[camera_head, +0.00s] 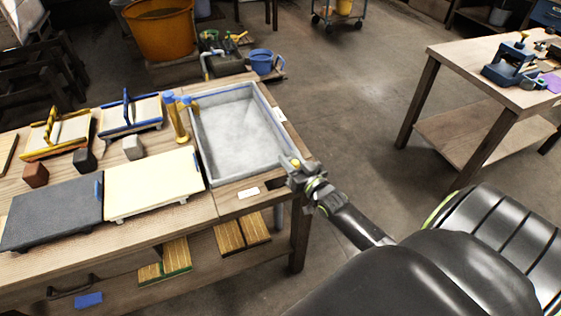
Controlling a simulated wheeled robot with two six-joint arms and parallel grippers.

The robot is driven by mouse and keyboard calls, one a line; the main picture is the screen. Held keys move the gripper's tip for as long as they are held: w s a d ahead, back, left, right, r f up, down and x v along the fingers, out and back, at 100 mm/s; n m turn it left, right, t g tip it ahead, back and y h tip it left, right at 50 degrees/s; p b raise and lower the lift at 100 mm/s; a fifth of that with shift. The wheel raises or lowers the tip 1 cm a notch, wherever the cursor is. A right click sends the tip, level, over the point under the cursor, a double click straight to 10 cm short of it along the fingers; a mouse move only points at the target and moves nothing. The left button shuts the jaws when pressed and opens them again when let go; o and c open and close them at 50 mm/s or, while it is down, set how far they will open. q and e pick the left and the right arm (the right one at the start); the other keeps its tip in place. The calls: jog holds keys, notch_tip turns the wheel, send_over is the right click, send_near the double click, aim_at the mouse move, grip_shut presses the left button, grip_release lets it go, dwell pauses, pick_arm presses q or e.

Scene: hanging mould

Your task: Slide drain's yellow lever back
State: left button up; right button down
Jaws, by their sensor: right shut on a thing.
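The drain's yellow lever (295,162) shows at the near right corner of the grey basin, at the table's right edge. My right gripper (299,170) is at that corner and is shut on the lever. Its fingers cover part of the lever and the drain body beneath. The basin (197,150) is a shallow tray set into the wooden table, with a pale, mottled grey inside. My left gripper does not show.
The wooden table (230,206) holds a cream board (150,184), a dark grey board (52,212) and framed moulds left of the basin. A yellow tap with blue handles (178,115) stands at the basin's left edge. A blue bucket (262,62) stands behind. Open floor (345,110) lies to the right.

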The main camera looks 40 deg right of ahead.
jog(key=shift+d, duration=0.1)
jog(key=c, duration=1.4)
grip_release()
jog(key=shift+c, duration=0.2)
jog(key=o, duration=0.3)
jog(key=shift+s+d, duration=0.1)
jog(key=shift+d, duration=0.15)
jog(key=shift+o, duration=0.2)
jog(key=shift+a, duration=0.1)
jog(key=shift+s, duration=0.3)
jog(key=s, duration=1.6)
jog(key=shift+s+a+b, duration=0.35)
jog(key=shift+s, duration=0.05)
jog(key=shift+f, duration=0.1)
